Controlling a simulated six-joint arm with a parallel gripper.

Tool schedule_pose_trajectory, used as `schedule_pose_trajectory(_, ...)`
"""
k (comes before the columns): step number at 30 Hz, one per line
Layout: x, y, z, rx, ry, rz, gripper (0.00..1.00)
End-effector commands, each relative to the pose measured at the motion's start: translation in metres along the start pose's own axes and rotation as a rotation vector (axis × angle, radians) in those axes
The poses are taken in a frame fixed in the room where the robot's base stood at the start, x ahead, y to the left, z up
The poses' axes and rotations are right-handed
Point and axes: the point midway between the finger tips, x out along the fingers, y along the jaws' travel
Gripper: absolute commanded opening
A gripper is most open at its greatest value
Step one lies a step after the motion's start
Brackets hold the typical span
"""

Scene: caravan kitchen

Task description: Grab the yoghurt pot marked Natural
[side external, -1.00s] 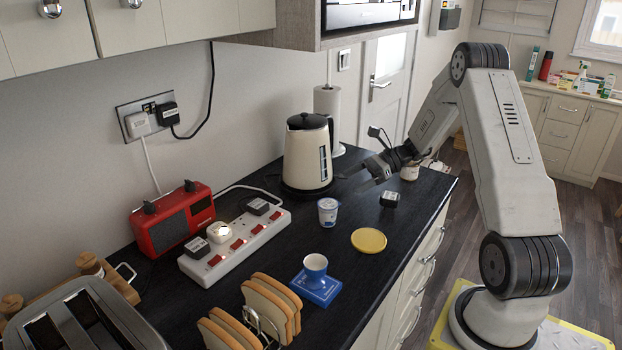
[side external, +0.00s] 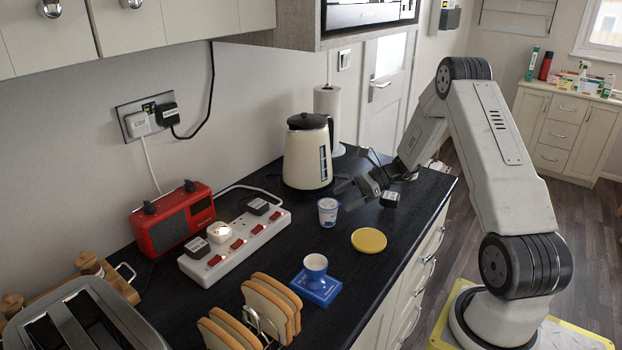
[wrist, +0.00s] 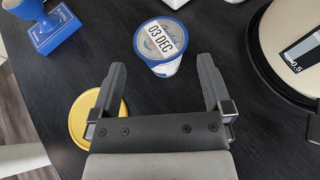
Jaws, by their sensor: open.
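A small white yoghurt pot with blue markings (side external: 327,212) stands upright on the dark worktop, in front of the kettle. In the wrist view the pot (wrist: 161,45) shows a lid reading "03 DEC"; the word Natural cannot be read. My gripper (side external: 345,197) is just to the right of the pot in the side view. In the wrist view my gripper (wrist: 160,78) is open and empty, with the pot just beyond and between the fingertips, apart from them. Another pot seems partly hidden behind my gripper in the side view.
The cream kettle (side external: 307,158) stands close behind the pot. A blue block with an egg cup (side external: 317,288) and a power strip (side external: 237,244) are nearby.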

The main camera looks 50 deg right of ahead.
Motion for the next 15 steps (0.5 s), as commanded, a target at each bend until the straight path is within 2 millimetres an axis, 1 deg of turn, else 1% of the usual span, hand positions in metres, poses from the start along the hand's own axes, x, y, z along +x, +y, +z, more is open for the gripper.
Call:
schedule_pose_trajectory(5, 0.005, 0.000, 0.000, 0.000, 0.000, 0.002, 1.00)
schedule_pose_trajectory(15, 0.042, -0.001, 0.002, 0.000, 0.000, 0.003, 1.00)
